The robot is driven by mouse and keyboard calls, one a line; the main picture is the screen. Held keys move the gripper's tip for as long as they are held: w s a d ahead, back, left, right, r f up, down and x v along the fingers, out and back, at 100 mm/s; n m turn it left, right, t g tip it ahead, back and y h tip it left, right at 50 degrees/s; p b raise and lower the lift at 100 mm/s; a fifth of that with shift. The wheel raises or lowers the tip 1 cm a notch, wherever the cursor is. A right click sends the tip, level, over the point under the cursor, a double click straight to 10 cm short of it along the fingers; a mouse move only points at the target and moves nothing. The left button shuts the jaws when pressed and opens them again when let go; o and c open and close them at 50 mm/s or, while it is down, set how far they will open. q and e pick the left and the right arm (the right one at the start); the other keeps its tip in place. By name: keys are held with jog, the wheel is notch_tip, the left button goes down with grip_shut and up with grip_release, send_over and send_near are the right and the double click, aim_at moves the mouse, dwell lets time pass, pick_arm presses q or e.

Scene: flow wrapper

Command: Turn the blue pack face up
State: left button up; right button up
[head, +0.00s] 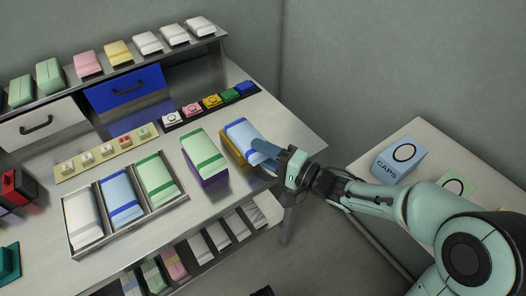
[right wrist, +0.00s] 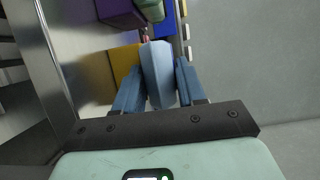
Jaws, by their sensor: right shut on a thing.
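A light blue pack (head: 241,132) with a darker blue band is at the top of a yellow block (head: 230,148) near the right end of the steel table. My right gripper (head: 262,154) is shut on its near end. In the right wrist view the blue pack (right wrist: 158,72) lies between the two blue fingers (right wrist: 157,92), over the yellow block (right wrist: 122,64). I cannot tell whether it rests on the block or is slightly above it. Another blue pack (head: 119,193) lies in the middle compartment of the tray. My left gripper is not in view.
A green pack (head: 203,149) on a purple block (head: 209,174) stands just left of the held pack. The steel tray (head: 105,238) also holds white and green packs. A row of coloured buttons (head: 211,101) lies behind. A CAPS box (head: 399,158) is on the right side table.

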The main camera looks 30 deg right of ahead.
jog(key=o, duration=1.3)
jog(key=shift+f, duration=0.1)
jog(key=shift+c, duration=0.2)
jog(key=shift+s, duration=0.15)
jog(key=shift+s+d+p, duration=0.1)
jog(key=shift+s+p, duration=0.55)
jog(key=shift+s, duration=0.4)
jog(key=shift+s+d+p, duration=0.2)
jog(key=shift+s+p, duration=0.6)
jog(key=shift+s, duration=1.5)
